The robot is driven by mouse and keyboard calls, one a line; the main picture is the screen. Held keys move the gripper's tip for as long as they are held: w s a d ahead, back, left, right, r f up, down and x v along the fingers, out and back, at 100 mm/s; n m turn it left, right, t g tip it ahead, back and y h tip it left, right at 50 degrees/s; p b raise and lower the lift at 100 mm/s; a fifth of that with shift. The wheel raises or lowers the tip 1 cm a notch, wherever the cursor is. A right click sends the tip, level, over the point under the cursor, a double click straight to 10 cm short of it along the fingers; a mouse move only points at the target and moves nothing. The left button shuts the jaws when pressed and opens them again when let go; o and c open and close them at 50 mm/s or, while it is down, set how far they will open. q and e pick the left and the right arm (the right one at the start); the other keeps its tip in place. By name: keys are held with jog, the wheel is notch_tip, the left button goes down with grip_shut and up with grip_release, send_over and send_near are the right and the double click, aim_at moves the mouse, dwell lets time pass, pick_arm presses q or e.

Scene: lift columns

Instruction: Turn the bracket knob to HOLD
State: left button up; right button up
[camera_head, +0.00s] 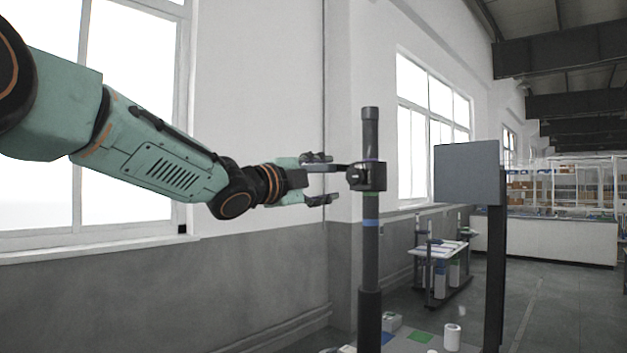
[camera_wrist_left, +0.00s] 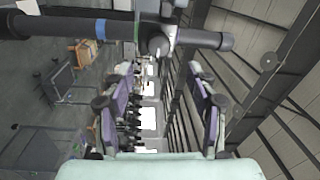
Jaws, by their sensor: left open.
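In the head view a dark column (camera_head: 370,240) stands upright right of centre, with blue and green bands. The bracket (camera_head: 368,176) is a dark block clamped around its upper part. My left gripper (camera_head: 327,180) is just left of the bracket, open, with one finger above the other. A thin dark bar reaches left from the bracket towards the fingers. In the left wrist view the column (camera_wrist_left: 60,24) crosses the top. A round grey knob (camera_wrist_left: 157,43) shows on the bracket, ahead of the gap between the open fingers (camera_wrist_left: 158,75). No HOLD mark is readable. My right gripper is out of view.
A grey panel (camera_head: 467,173) on a dark post stands right of the column. A low surface (camera_head: 405,341) with a white cylinder (camera_head: 452,337) and a green patch lies below. A white-topped table (camera_head: 440,249) stands behind. The wall with windows runs along the left.

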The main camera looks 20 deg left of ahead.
pick_arm(q)
jog(key=shift+v, duration=1.5)
jog(key=shift+w, duration=0.1)
jog(key=s+d+f+n+g+y+b, duration=0.1)
jog(key=s+f+n+g+b, duration=0.35)
jog(key=f, duration=1.25)
jog(key=s+d+f+n+y+b, duration=0.15)
jog(key=f+n, duration=0.65)
jog(key=f, duration=0.9)
jog(key=s+d+f+n+g+y+b, duration=0.15)
jog(key=s+f+n+g, duration=0.35)
jog(key=f, duration=1.2)
jog(key=s+f+n+g+y+b, duration=0.2)
jog(key=s+f+g+b, duration=0.6)
jog(key=s+f, duration=2.7)
jog(key=a+n+b, duration=0.1)
jog(key=b, duration=0.2)
jog(key=shift+s+f, duration=0.2)
jog(key=shift+f, duration=0.15)
